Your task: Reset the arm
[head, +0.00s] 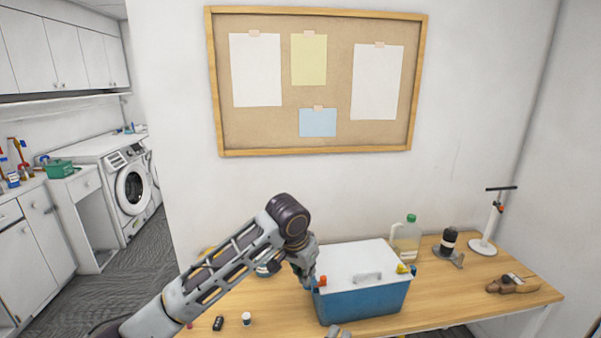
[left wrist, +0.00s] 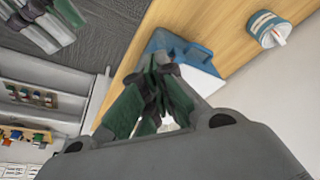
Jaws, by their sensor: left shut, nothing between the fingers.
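My left arm reaches in from the lower left in the head view. Its gripper (head: 309,281) points down by the left end of a blue box with a white lid (head: 362,302). The fingertips are partly lost against the box, so I cannot tell whether they touch it. In the left wrist view the gripper's green-padded fingers (left wrist: 150,103) are closed together with nothing between them. The blue box (left wrist: 175,45) lies beyond them there. My right gripper is not clearly in view; a small grey part shows at the bottom edge of the head view.
A small white item (head: 246,319) and a black one (head: 218,323) lie front left. A corkboard hangs behind.

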